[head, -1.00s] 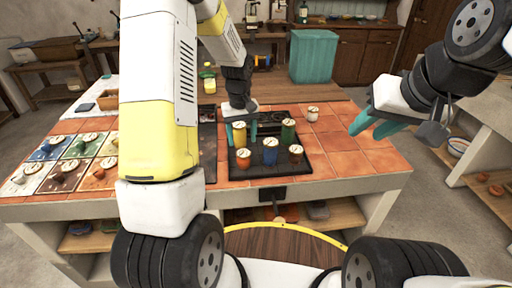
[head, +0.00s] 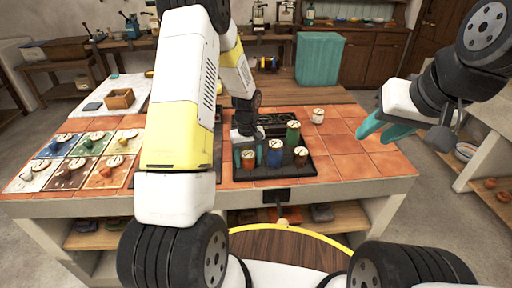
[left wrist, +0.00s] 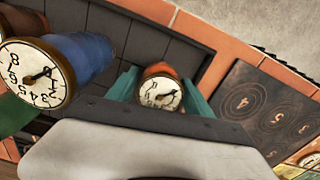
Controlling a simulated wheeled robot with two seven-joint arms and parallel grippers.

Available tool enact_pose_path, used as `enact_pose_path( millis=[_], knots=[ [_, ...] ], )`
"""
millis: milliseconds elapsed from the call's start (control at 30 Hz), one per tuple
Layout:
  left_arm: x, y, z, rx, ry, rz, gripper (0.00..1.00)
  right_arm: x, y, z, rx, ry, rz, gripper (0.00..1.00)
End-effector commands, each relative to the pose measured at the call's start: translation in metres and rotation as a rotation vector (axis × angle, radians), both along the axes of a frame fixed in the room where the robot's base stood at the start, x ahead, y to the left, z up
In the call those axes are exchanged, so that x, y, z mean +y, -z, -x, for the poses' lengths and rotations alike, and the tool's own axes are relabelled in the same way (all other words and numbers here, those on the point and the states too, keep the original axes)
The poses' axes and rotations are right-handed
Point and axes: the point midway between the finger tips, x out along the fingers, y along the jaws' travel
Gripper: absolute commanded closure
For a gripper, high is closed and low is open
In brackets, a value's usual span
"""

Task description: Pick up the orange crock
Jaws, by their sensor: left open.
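An orange crock (head: 248,162) with a numbered dial lid stands at the near left of the dark tray (head: 268,180). My left gripper (head: 248,157) is open, pointing down with its teal fingers on either side of that crock. In the left wrist view the orange crock (left wrist: 162,72) and its lid sit between the spread fingers (left wrist: 160,94), with no clear grip on it. A blue crock (head: 274,159) stands just right of it, and also shows large in the left wrist view (left wrist: 88,55). My right gripper (head: 374,137) is open and empty, over the counter's right side.
A green crock (head: 293,133) and a brownish-orange crock (head: 300,158) share the tray. A pale crock (head: 318,116) stands behind on the tiles. The right counter tiles (head: 345,165) are clear.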

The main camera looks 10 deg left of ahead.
Motion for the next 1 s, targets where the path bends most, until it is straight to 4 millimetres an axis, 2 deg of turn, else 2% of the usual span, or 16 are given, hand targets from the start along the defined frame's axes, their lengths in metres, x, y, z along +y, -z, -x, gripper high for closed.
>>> enact_pose_path(
  millis=[67,300,367,733,867,1000],
  knots=[
    [0.000,0.000,0.000,0.000,0.000,0.000,0.44,0.000,0.000,0.000,0.000,0.000,0.000,0.64],
    [0.000,0.000,0.000,0.000,0.000,0.000,0.92,0.000,0.000,0.000,0.000,0.000,0.000,0.64],
    [0.000,0.000,0.000,0.000,0.000,0.000,1.00,0.000,0.000,0.000,0.000,0.000,0.000,0.64],
    [0.000,-0.005,-0.001,-0.001,0.000,0.000,1.00,0.000,0.000,0.000,0.000,0.000,0.000,0.64],
    [0.000,-0.016,-0.001,-0.004,0.000,0.001,1.00,0.000,0.000,0.000,0.000,0.000,0.000,0.64],
    [0.000,-0.036,-0.001,-0.005,0.000,0.000,1.00,0.000,0.000,0.000,0.000,0.000,0.000,0.64]
  ],
)
